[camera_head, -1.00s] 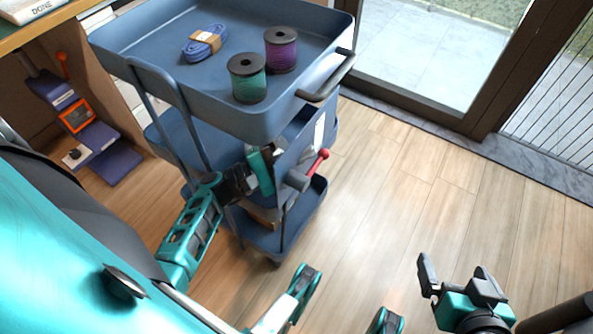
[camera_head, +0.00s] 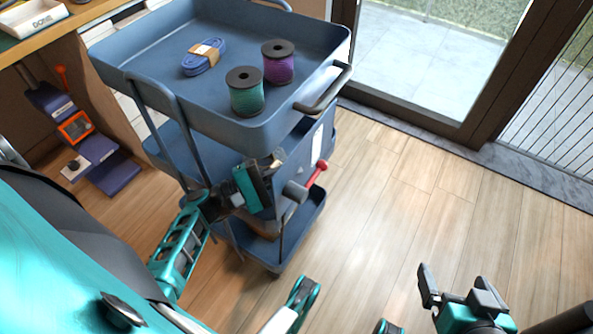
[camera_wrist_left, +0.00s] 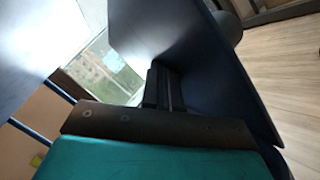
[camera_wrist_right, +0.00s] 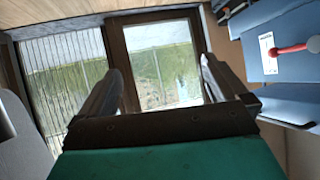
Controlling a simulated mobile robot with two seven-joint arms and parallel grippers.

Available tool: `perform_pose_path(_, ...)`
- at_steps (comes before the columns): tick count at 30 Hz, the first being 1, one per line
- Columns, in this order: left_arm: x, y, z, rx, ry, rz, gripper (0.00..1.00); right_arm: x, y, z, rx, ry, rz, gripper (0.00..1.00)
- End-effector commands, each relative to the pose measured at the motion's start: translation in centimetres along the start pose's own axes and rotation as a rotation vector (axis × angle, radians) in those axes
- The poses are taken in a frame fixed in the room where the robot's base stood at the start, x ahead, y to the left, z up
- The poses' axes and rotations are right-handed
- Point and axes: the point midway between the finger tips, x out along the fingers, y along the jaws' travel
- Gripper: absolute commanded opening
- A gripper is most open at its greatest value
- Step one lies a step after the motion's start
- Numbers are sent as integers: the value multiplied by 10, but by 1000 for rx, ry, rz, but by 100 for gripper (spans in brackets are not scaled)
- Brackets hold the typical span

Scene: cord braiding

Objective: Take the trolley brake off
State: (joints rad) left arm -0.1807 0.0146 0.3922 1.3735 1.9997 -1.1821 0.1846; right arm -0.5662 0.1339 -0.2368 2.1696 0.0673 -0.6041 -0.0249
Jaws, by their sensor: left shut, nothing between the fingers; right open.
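The blue trolley (camera_head: 205,115) stands at the centre of the head view. A red-tipped lever (camera_head: 316,175) with a grey hub sticks out from its near right side, below the top tray. The lever also shows in the right wrist view (camera_wrist_right: 290,48), beside a white label. My left gripper (camera_head: 277,157) is shut and empty, close to the trolley side, left of the lever and apart from it. In the left wrist view its fingers (camera_wrist_left: 165,88) are near a dark blue panel; contact cannot be told. My right gripper (camera_head: 453,282) is open and empty over the floor, far right of the trolley.
The top tray holds a teal spool (camera_head: 246,92), a purple spool (camera_head: 278,62) and a blue cord bundle (camera_head: 204,57). A dark push handle (camera_head: 325,90) juts out at right. A desk (camera_head: 30,38) stands at left. The wooden floor (camera_head: 400,210) right of the trolley is clear.

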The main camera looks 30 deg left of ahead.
Motion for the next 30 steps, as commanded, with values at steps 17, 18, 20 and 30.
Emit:
perform_pose_path(17,-50,0,0,0,-1,-1,0,-1,1,-3,-3,6,3,100)
perform_pose_path(18,-49,0,0,0,-1,-1,0,-1,1,-2,-3,5,3,100)
perform_pose_path(20,-49,0,0,0,-1,-1,0,-1,1,-1,-2,2,3,98)
perform_pose_path(30,-49,-1,1,3,-3,-6,0,-2,1,3,-3,-8,3,66)
